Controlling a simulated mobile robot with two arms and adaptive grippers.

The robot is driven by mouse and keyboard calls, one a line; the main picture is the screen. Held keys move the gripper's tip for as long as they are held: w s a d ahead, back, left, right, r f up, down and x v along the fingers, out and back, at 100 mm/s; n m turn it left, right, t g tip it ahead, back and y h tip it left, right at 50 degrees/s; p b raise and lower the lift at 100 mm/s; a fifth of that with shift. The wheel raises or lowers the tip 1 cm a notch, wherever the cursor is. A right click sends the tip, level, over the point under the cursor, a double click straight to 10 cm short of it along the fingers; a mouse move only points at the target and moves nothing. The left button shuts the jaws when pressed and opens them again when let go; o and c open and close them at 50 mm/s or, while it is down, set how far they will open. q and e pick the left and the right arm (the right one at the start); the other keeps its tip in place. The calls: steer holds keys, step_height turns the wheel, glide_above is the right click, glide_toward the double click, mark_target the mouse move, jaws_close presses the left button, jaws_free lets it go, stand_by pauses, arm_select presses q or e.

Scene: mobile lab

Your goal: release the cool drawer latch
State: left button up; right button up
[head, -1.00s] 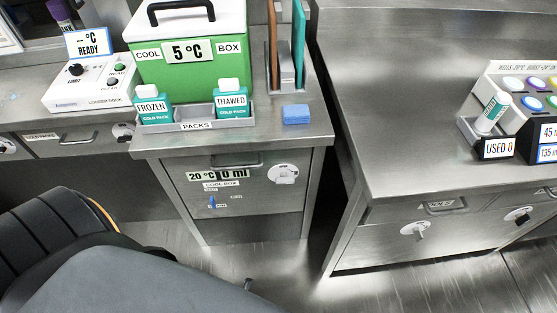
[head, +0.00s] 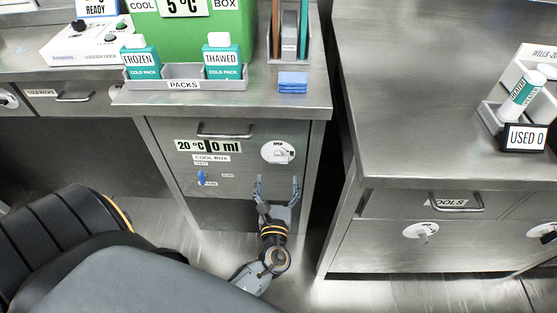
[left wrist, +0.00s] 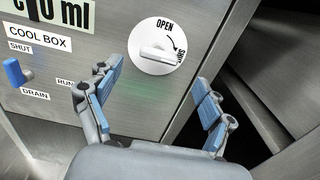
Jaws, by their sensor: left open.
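The cool drawer (head: 237,158) is the steel front under the counter, with a bar handle (head: 226,131) near its top. Its latch is a white round dial (head: 278,152) at the upper right, which also shows in the left wrist view (left wrist: 157,46). The latch knob (left wrist: 160,54) lies about level, and its right end is by the word SHUT. A curved arrow joins OPEN and SHUT. My left gripper (head: 277,182) is open and empty just below the dial. In the left wrist view its fingers (left wrist: 152,97) are spread, apart from the knob. My right gripper is not in view.
A blue drain lever (left wrist: 15,73) stands left on the same front. Cold packs (head: 222,56) in a grey tray and a blue sponge (head: 293,82) lie on the counter above. A dark gap separates the right-hand bench (head: 430,110).

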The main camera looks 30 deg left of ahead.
mark_target(278, 163)
arm_select(q)
steer(key=x, duration=0.8)
steer(key=shift+w, duration=0.15)
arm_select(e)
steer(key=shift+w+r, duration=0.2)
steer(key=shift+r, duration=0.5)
arm_select(q)
steer(key=c, duration=1.2)
steer(key=shift+o, duration=0.2)
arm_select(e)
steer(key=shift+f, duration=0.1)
